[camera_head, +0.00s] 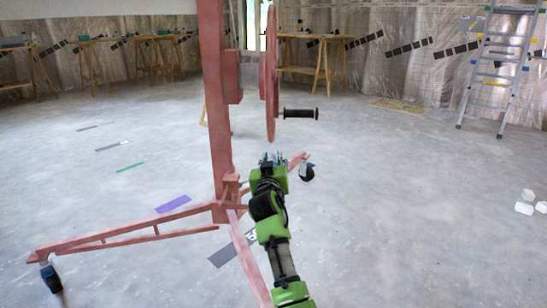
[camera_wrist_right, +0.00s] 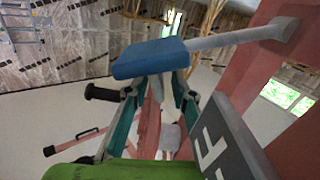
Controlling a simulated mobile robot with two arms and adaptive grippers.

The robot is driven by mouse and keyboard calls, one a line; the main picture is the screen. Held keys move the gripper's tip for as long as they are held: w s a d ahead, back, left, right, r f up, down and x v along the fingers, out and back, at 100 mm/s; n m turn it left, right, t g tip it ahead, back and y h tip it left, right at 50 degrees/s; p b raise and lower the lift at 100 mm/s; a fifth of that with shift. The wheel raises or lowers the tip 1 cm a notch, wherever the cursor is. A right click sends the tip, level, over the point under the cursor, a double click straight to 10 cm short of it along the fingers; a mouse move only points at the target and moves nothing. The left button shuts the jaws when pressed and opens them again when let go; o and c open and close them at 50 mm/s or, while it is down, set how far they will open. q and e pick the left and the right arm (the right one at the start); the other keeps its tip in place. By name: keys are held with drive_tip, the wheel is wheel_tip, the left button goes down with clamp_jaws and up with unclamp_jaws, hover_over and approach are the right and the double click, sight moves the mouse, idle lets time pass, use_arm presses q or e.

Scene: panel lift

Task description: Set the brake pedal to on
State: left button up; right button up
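The brake pedal (camera_wrist_right: 150,57) is a blue pad on a grey bar that joins the red lift frame at the right of the wrist view. I cannot make it out in the head view. My right gripper (camera_head: 270,160) reaches in from below in the head view, beside the lift's post. In the wrist view the teal fingers of this gripper (camera_wrist_right: 158,90) stand apart with a gap between them, close by the pad. I cannot tell whether they touch it. A dark plate with white letters (camera_wrist_right: 235,145) is close by. My left gripper is not in view.
The red panel lift (camera_head: 219,110) stands on spread legs (camera_head: 120,238) with casters. A wheel (camera_head: 270,75) with a black crank handle (camera_head: 300,113) is on it. A ladder (camera_head: 498,65) and workbenches (camera_head: 325,60) line the walls. The floor at right is largely clear.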

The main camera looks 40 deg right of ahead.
drive_tip(key=shift+r, duration=0.1)
clamp_jaws()
drive_tip(key=shift+s+d+f+m, duration=0.15)
drive_tip(key=shift+s+f+m, duration=0.05)
drive_tip(key=shift+f+m, duration=0.2)
drive_tip(key=shift+s+d+f+m, duration=0.2)
drive_tip(key=shift+f+m, duration=0.1)
drive_tip(key=shift+f, duration=0.15)
wheel_tip(320, 180, down, 10)
drive_tip(key=s+d+m, duration=0.1)
drive_tip(key=m, duration=0.7)
drive_tip(key=shift+s+d+f+m+b, duration=0.15)
drive_tip(key=shift+s+d+m+b, duration=0.1)
drive_tip(key=shift+s+m+b, duration=0.1)
